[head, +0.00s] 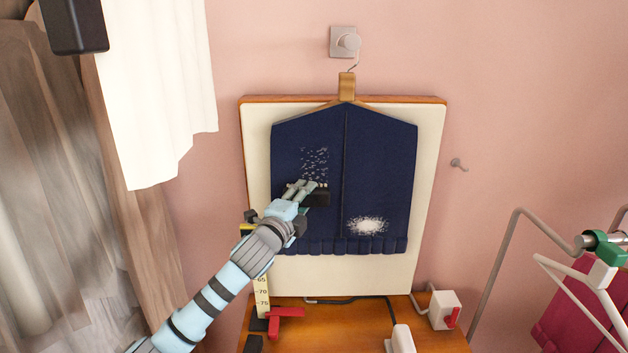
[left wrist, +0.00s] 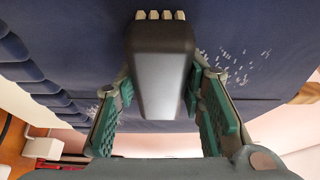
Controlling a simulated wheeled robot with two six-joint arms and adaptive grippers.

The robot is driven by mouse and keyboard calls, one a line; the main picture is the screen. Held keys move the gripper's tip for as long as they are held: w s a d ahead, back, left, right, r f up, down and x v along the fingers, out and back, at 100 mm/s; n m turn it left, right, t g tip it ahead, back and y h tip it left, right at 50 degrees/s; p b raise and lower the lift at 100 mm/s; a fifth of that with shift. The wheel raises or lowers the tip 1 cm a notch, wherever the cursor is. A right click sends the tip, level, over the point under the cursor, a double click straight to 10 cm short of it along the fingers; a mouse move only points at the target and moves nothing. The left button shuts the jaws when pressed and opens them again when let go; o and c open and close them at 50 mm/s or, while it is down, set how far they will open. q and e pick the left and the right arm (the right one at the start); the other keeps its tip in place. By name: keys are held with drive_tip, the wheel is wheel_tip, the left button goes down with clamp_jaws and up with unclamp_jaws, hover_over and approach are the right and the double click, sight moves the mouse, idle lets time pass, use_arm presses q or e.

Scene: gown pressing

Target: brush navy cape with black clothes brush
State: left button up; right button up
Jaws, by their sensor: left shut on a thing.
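The navy cape (head: 380,160) hangs on a wooden hanger from a wall hook, in front of a cream board. White flecks (head: 314,163) lie on its left half, and a denser white patch (head: 368,226) lies low on its right half. My left gripper (head: 312,190) is shut on the black clothes brush (head: 318,198), at the cape's left half just below the flecks. In the left wrist view the brush (left wrist: 162,70) sits between the green finger pads, its pale bristles toward the navy cloth (left wrist: 70,40). I cannot tell whether the bristles touch. My right gripper is not in view.
A wooden table (head: 330,315) below holds a red-handled item (head: 286,320), a white box with a red switch (head: 445,310) and a cable. A metal rail with a white hanger stands at the right. Pale curtains (head: 160,90) hang at the left.

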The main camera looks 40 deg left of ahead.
use_arm(q)
drive_tip(key=shift+f, duration=0.35)
wheel_tip(320, 180, down, 3)
drive_tip(key=shift+r+b, duration=0.1)
drive_tip(key=shift+b, duration=0.8)
drive_tip(key=shift+s+d+p, duration=0.35)
drive_tip(key=shift+s+d, duration=0.2)
drive_tip(key=shift+s, duration=0.25)
